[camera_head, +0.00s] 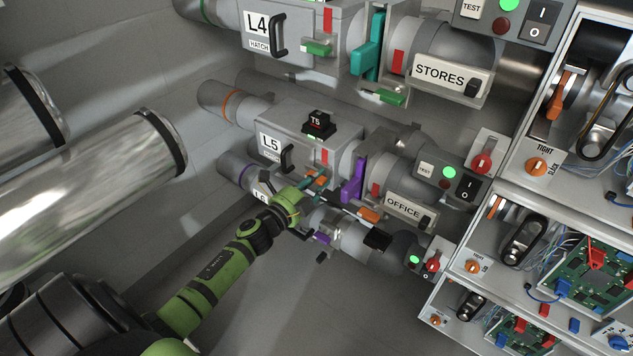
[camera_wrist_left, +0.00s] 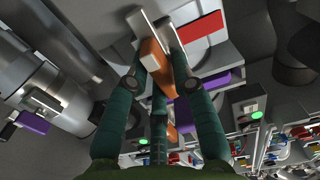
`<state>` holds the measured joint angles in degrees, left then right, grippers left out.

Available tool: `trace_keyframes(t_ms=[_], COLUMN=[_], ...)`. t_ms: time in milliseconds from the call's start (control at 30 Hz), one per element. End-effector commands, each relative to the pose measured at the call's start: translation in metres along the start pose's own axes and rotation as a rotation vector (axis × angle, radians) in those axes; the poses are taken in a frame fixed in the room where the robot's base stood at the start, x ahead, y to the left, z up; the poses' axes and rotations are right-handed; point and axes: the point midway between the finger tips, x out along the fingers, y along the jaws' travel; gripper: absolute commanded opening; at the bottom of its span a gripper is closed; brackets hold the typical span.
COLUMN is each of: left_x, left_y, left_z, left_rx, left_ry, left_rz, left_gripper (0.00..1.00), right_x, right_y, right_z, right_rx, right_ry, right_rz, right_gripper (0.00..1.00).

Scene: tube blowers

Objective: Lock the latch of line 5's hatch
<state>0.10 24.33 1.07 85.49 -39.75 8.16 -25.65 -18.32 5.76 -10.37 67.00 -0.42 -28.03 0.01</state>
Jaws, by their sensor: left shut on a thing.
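Line 5's grey hatch housing (camera_head: 268,143), marked L5, has a black handle (camera_head: 287,159) and a red-and-white mark (camera_head: 325,157). Its small orange latch (camera_head: 317,183) is low on the front, partly covered by my gripper. My left gripper (camera_head: 308,193) reaches it from the lower left. In the left wrist view the orange latch (camera_wrist_left: 154,62) lies between the fingers of my left gripper (camera_wrist_left: 154,45), which is shut on it. How far the latch is turned is hard to tell. My right gripper is not in view.
A purple lever (camera_head: 354,181) stands just right of the latch. An orange tab (camera_head: 369,214) and the OFFICE sign (camera_head: 403,207) are further right. Line 4's housing (camera_head: 330,30) is above and line 6's pipe (camera_head: 238,170) is close below. Open floor shows at the bottom.

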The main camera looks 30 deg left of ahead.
Motion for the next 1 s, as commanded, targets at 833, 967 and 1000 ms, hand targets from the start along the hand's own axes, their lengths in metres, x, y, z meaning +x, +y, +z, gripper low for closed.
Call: trace_keyframes(t_ms=[833, 967, 1000], left_x=[0.0003, -0.0032, -0.0064], left_y=[-0.0011, 0.0, 0.0005], left_z=[0.0007, 0.0006, 0.0007], left_rx=[0.026, 0.025, 0.024], left_ry=[0.0, 0.0, -0.001], left_rz=[-0.001, 0.0, 0.001], left_gripper=[0.45, 0.45, 0.45], right_x=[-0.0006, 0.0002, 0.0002], right_y=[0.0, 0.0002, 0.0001], right_z=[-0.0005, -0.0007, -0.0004], right_rx=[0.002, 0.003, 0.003], right_ry=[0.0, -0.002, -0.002], right_rz=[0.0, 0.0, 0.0], right_gripper=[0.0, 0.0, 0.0])
